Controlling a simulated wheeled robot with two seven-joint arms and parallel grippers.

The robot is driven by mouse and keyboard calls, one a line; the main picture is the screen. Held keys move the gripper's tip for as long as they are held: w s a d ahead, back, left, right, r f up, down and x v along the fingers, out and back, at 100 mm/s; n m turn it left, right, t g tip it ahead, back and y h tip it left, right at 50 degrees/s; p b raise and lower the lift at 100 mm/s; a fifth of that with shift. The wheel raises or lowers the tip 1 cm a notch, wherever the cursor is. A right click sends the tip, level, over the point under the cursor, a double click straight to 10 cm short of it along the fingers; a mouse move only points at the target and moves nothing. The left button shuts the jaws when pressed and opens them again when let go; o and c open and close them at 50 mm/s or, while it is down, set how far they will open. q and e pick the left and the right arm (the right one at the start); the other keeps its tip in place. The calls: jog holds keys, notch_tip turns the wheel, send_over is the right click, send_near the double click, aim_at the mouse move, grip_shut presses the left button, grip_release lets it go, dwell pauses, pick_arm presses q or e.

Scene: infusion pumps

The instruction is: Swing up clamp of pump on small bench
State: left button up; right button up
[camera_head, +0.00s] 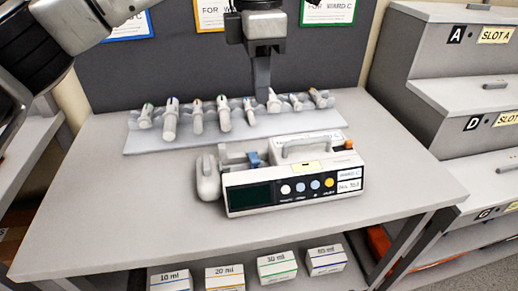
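The white pump (290,187) stands on the small bench (120,222), its dark screen and row of coloured buttons facing me. A blue part (254,159), which looks like the clamp, stands up from the open channel on its top left. I cannot tell how far it is swung. A rounded grey block (208,178) forms the pump's left end. My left gripper (262,92) points down behind and above the blue part, apart from it in the picture. It is seen edge-on, so its opening does not show. My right gripper is not in view.
A pale rack (150,143) with several syringes lies behind the pump, close to my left gripper in the picture. A carry handle (312,143) rises from the pump's top. Several labelled boxes (277,267) sit below. Stepped slot shelves (430,60) stand right. The bench front is clear.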

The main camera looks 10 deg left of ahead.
pick_arm(q)
jog(key=p, duration=0.1)
send_near(257, 155)
jog(key=s+f, duration=0.1)
jog(key=f, duration=0.1)
jog(key=s+f, duration=0.3)
jog(key=f, duration=0.1)
jog(key=shift+s+d, duration=0.35)
jog(key=shift+d, duration=0.05)
grip_shut()
